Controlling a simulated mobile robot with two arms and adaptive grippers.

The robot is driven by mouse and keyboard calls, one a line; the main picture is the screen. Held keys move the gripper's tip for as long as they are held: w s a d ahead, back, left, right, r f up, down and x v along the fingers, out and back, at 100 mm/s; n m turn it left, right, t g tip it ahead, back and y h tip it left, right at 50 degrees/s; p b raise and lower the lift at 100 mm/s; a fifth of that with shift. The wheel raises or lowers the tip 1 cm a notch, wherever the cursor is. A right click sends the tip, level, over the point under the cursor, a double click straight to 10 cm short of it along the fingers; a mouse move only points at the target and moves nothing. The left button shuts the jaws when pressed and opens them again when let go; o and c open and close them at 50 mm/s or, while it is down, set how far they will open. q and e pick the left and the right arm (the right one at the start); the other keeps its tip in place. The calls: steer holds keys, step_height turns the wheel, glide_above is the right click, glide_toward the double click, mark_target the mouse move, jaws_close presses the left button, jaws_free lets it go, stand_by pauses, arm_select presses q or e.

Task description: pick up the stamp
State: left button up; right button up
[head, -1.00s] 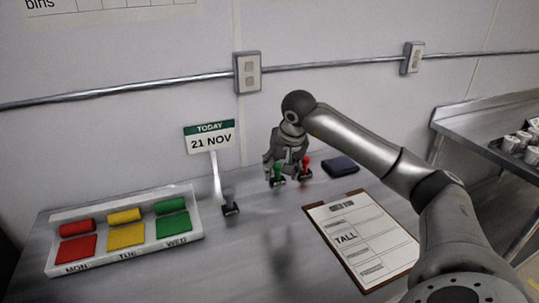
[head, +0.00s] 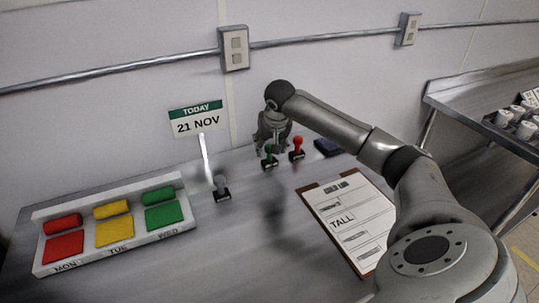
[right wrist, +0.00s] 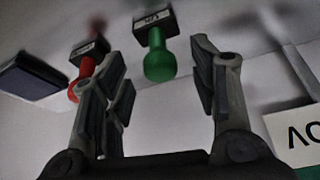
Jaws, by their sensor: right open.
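Three stamps stand upright on the steel counter: a green one (head: 270,158), a red one (head: 297,149) to its right, and a grey one (head: 221,186) by the date sign. The red stamp (right wrist: 84,73) is partly hidden behind the left finger. My left gripper is out of view.
A dark pad (head: 327,147) lies right of the red stamp. A clipboard (head: 309,200) with a form marked TALL lies in front. The date sign (head: 196,119) reads 21 NOV. A tray (head: 41,262) of coloured blocks is at left. A side bench (head: 455,93) holds cups.

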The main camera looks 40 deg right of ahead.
steer(key=shift+x, duration=1.05)
steer(key=shift+w+d+f, duration=0.1)
steer(key=shift+w+f, duration=0.1)
steer(key=c, duration=1.1)
steer(key=shift+r, duration=0.15)
